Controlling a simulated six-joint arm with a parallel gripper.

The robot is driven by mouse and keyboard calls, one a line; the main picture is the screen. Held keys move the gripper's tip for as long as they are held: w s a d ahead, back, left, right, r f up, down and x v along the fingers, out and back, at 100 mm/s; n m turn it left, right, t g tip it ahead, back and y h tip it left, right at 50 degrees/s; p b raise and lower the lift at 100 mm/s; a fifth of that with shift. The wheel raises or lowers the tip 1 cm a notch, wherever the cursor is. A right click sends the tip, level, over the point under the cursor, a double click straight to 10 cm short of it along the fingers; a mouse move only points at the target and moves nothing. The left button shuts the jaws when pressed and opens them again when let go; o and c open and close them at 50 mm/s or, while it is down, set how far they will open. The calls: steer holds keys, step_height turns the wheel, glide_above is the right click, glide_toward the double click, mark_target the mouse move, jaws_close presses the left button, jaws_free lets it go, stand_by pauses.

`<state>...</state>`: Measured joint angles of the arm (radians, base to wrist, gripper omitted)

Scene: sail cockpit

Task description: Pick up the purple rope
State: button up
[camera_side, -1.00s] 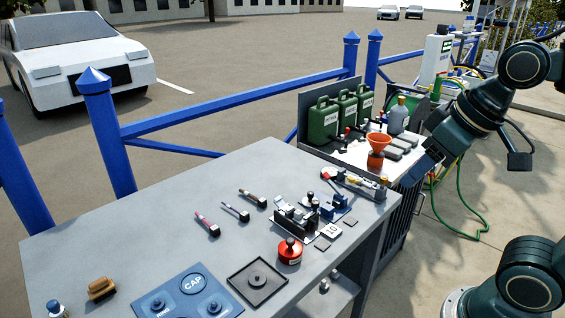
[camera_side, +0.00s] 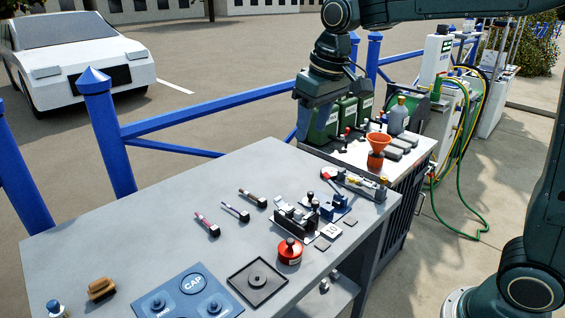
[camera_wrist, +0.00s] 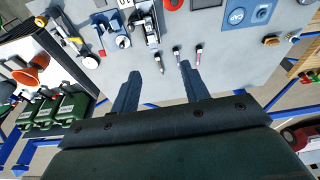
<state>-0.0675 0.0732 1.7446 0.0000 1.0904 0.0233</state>
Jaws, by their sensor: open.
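I cannot make out a clear rope. A small dark strip with pinkish-purple marking (camera_side: 207,223) lies on the grey table, left of two similar small pieces. It also shows in the wrist view (camera_wrist: 199,53), beyond my right fingertip. Whether it is the purple rope, I cannot tell. My gripper (camera_wrist: 160,70) is open and empty, its two fingers apart, pointing toward the three pieces. In the side view my gripper (camera_side: 316,95) hangs high, in front of the green cans in the picture; its fingertips are not clear there.
A grey-blue piece (camera_side: 236,211) and a brown-dark piece (camera_side: 253,198) lie beside the strip. Metal fittings (camera_side: 297,215), a red can (camera_side: 289,252), a black tray (camera_side: 258,285) and a blue cap panel (camera_side: 190,292) share the table. Its left part is mostly clear.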

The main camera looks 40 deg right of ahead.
steer(key=w+a+f+g, duration=0.1)
steer(key=w+f, duration=0.2)
steer(key=w, duration=0.2)
steer(key=w+a+f, duration=0.1)
steer(key=w+f, duration=0.3)
steer(key=w, duration=0.2)
steer(key=g, duration=0.2)
glide_above(245, 214)
step_height(245, 214, down, 9)
steer(key=shift+d, duration=0.1)
steer(key=shift+f, duration=4.25)
steer(key=shift+f, duration=2.55)
jaws_close()
